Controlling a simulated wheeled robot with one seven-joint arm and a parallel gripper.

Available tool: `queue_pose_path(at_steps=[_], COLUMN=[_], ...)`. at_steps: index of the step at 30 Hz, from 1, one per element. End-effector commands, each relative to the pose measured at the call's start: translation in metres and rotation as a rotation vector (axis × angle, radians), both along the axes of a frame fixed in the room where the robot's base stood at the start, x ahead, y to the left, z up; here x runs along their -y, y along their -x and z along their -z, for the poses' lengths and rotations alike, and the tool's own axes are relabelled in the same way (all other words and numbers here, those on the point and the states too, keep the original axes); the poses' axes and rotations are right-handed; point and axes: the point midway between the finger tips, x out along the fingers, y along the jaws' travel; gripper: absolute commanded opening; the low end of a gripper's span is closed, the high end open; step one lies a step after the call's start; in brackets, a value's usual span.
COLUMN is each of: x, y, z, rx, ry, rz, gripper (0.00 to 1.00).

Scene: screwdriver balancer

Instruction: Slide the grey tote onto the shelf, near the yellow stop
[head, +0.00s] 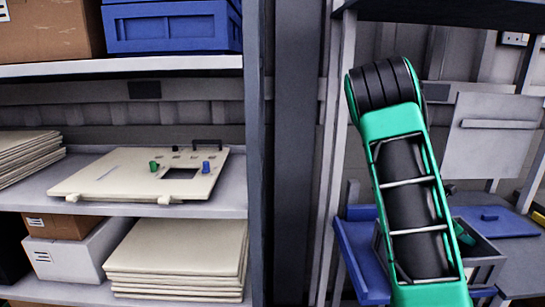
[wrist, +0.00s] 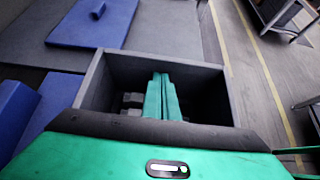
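The grey tote (head: 482,252) stands on a grey surface at the lower right of the head view, partly hidden behind my arm. In the wrist view its open top and dark rim (wrist: 92,78) lie below my gripper. My gripper (wrist: 163,97) has its two green fingers close together inside the tote's opening, with no wall visible between them. Whether the fingertips touch the tote is unclear. Dark grey pieces (wrist: 132,103) show inside the tote. A yellow piece (head: 538,213) shows at the right edge of the head view; I cannot tell if it is the stop.
A blue panel with a small block (head: 490,217) lies behind the tote. A blue bin or panel (head: 360,260) is close on its left. A grey upright (head: 335,150) stands left of my arm. In the wrist view, floor with yellow lines (wrist: 262,60) lies beyond the right edge.

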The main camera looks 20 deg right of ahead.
Motion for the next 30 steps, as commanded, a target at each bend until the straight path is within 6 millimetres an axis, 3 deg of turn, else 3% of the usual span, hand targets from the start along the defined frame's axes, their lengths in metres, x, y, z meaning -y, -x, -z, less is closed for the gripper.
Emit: queue_pose_path(at_steps=[30], x=[0.059], y=[0.019], z=[-0.001], rx=[-0.001], ry=[0.001], rz=[0.002], gripper=[0.00])
